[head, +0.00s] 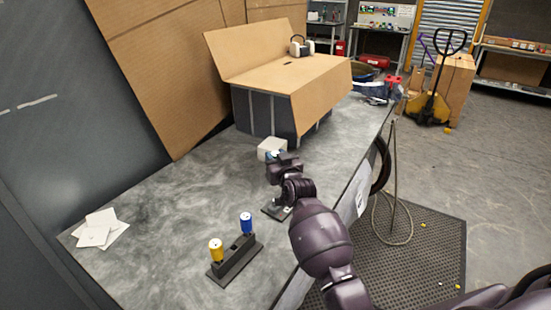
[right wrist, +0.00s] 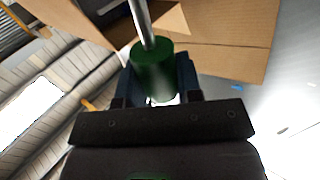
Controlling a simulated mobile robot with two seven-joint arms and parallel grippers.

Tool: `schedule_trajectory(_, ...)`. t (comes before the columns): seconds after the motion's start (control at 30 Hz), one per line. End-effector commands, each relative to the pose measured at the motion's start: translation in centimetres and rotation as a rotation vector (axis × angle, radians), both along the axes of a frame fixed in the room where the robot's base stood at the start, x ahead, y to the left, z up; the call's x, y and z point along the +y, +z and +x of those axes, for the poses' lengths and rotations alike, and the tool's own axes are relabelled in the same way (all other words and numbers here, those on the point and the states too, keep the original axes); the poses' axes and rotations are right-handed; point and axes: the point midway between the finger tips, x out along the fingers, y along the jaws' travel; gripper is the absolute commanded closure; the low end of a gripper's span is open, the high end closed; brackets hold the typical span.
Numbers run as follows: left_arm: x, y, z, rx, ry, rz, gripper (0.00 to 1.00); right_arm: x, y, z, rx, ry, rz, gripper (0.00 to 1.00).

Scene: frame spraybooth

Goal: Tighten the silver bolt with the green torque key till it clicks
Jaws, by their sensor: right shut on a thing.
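My right gripper (right wrist: 155,95) is shut on the green torque key (right wrist: 152,70), holding it by its green handle. The key's silver shaft runs away from the jaws to the top edge of the right wrist view. In the head view the right gripper (head: 277,158) is beside a small white block (head: 268,148) on the grey bench, and the key is mostly hidden by the gripper. I cannot make out the silver bolt in either view, nor whether the key's tip touches anything. My left gripper is not in view.
A black rack (head: 236,262) holds a yellow-handled key (head: 215,249) and a blue-handled key (head: 246,222). A dark plate (head: 272,211) lies beneath my right arm. White sheets (head: 100,228) lie left. The bench (head: 165,220) is otherwise clear there.

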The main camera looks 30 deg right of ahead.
Motion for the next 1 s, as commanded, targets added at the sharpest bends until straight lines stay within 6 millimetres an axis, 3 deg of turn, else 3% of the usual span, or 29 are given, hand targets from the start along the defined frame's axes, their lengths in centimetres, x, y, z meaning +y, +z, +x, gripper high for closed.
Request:
schedule_trajectory(0.37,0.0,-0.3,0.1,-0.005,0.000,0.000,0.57,0.0,-0.6,0.0,0.000,0.002,0.000,0.93)
schedule_trajectory(1.0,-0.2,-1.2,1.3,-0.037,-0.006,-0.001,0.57,0.0,-4.7,0.0,-0.001,0.002,-0.001,0.93)
